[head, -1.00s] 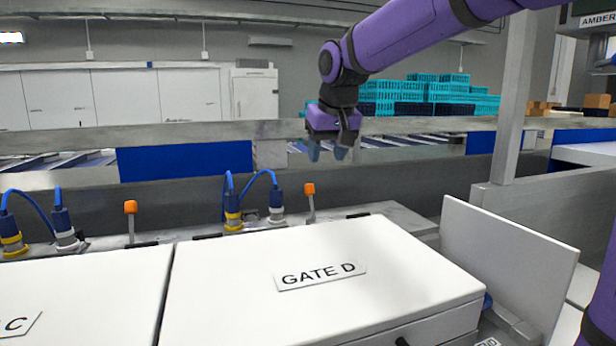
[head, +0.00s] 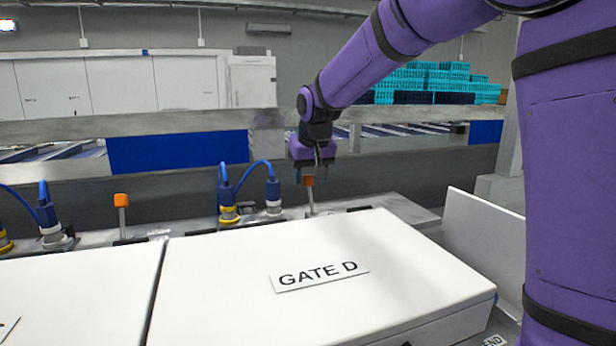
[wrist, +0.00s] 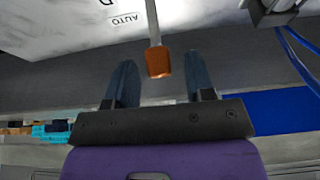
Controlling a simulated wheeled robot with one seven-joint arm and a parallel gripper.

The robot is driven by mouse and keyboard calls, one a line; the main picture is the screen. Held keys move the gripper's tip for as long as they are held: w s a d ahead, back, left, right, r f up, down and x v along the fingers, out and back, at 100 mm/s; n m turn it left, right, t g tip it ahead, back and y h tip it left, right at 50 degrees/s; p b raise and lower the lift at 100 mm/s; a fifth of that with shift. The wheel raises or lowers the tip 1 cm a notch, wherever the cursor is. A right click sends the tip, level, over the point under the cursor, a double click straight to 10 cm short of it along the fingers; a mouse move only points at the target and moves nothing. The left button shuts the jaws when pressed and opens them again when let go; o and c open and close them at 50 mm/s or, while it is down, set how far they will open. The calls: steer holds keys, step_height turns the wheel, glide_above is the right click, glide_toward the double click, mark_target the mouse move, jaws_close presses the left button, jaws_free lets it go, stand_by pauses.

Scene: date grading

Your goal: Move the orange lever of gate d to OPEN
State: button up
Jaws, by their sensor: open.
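The lever of gate d has an orange knob (head: 309,182) on a thin metal stem, standing behind the white gate d box (head: 230,285). In the wrist view the orange knob (wrist: 158,62) is between my gripper's two dark blue fingers, near their tips, with a clear space on both sides. My gripper (wrist: 163,78) is open and holds nothing. In the head view my gripper (head: 312,175) is right at the knob and hides part of its top. The knob's stem is upright or nearly so.
Blue cables with plugs (head: 272,192) stand just left of the lever, and they show in the wrist view (wrist: 296,50). Another orange lever (head: 121,202) stands farther left. A grey rail (head: 180,127) runs behind. A white upright panel (head: 480,235) is at the right.

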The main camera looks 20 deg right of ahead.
mark_target(310, 183)
steer(key=shift+w+f, duration=0.1)
steer(key=shift+f, duration=0.25)
steer(key=shift+c, duration=0.5)
jaws_close()
steer(key=shift+s+r+t, duration=0.25)
steer(key=shift+s+t, duration=0.65)
steer(key=shift+t, duration=0.2)
steer(key=shift+s+r+t, duration=0.25)
steer(key=shift+s+t, duration=0.6)
steer(key=shift+t, duration=0.25)
steer(key=shift+o, duration=0.5)
jaws_free()
